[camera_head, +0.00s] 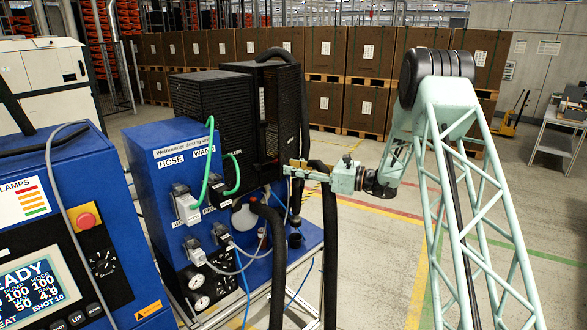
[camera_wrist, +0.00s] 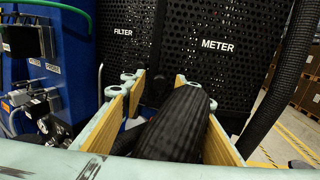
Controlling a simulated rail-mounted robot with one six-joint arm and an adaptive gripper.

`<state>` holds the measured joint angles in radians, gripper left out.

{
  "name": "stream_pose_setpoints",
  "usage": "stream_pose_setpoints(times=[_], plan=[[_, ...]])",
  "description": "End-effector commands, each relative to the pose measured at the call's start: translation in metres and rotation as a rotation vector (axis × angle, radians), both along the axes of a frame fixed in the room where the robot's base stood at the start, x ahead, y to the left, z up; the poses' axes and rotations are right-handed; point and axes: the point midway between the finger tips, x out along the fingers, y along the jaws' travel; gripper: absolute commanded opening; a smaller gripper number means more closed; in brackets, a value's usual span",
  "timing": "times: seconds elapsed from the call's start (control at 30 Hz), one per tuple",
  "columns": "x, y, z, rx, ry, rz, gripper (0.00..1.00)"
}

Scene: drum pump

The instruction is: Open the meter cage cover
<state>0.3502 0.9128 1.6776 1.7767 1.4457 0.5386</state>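The meter cage cover (camera_wrist: 228,75) is a black perforated panel with a white METER label, in the upper right of the wrist view. It looks shut; no handle is clearly visible. In the head view, what appears to be the meter cage (camera_head: 280,95) is the right-hand black box on the blue machine. My gripper (camera_head: 293,171) is in front of the machine's right side, below the cage top. In the wrist view my gripper (camera_wrist: 161,82) has its padded fingers spread apart. A thick black hose (camera_wrist: 175,130) shows between them; I cannot tell whether they touch it.
The FILTER panel (camera_wrist: 124,60) stands left of the meter panel. Another black hose (camera_wrist: 285,70) runs down the right of the wrist view. The blue machine (camera_head: 160,145) carries plugs and green cables. A control console (camera_head: 90,230) stands at left. Open floor (camera_head: 385,250) lies at right.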

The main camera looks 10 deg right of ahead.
Motion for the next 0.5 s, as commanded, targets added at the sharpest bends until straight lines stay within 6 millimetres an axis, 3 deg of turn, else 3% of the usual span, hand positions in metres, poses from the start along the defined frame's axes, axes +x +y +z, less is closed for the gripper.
stream_pose_setpoints(times=[0.33,0.5], plan=[[0.001,0.0019,0.0,0.0,0.0,0.0,0.28],[0.0009,0.0018,0.0,0.0,0.0,0.001,0.14]])
